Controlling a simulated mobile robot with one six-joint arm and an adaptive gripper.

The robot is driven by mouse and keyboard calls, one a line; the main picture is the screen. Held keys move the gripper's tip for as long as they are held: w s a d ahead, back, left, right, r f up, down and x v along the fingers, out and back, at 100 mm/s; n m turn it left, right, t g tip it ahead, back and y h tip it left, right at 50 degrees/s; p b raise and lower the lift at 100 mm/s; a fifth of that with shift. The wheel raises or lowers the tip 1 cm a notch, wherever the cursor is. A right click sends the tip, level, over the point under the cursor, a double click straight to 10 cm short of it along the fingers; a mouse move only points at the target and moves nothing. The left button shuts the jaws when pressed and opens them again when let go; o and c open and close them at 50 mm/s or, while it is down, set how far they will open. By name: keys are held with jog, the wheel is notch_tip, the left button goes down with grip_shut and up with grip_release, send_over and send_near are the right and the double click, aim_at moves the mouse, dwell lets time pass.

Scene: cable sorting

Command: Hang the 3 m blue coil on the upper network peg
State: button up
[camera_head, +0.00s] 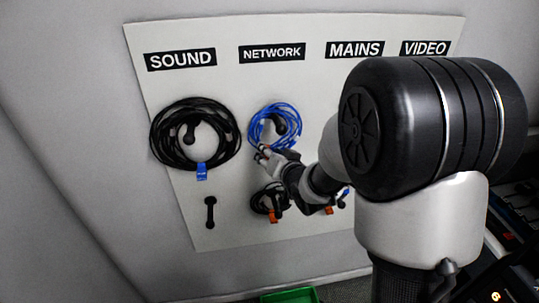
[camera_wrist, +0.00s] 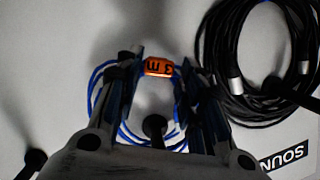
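The blue coil (camera_head: 256,124) is on the wall board under the NETWORK label, around the upper network peg (camera_head: 279,125). In the wrist view, the blue coil (camera_wrist: 98,82) carries an orange tag (camera_wrist: 159,67) reading 3 m, and the dark peg head (camera_wrist: 154,127) shows inside its loop. My gripper (camera_head: 263,153) is at the coil's lower edge. In the wrist view, the fingers of my gripper (camera_wrist: 159,74) stand apart on either side of the tag and look open. They hide parts of the coil. I cannot see exactly where the coil rests on the peg.
A large black coil (camera_head: 157,142) with a blue tag hangs under SOUND, close to the gripper's side. The lower sound peg (camera_head: 210,213) is bare. Dark coils with orange tags hang lower down, one below the blue coil (camera_head: 259,201). A green bin (camera_head: 290,296) is on the floor.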

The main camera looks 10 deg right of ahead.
jog(key=shift+o, duration=1)
jog(key=v, duration=0.7)
jog(key=shift+s+d+r, duration=0.15)
jog(key=shift+s+d, duration=0.05)
jog(key=shift+s, duration=0.1)
jog(key=s+f+n+g+h+b, duration=0.1)
jog(key=s+g, duration=0.3)
jog(key=s, duration=1.1)
jog(key=s+f+n+g+h+b, duration=0.1)
jog(key=s+g+b, duration=0.3)
jog(key=s, duration=1)
jog(key=shift+s+d+n+g+h, duration=0.35)
jog(key=shift+d+n+g, duration=0.2)
jog(key=shift+n, duration=0.35)
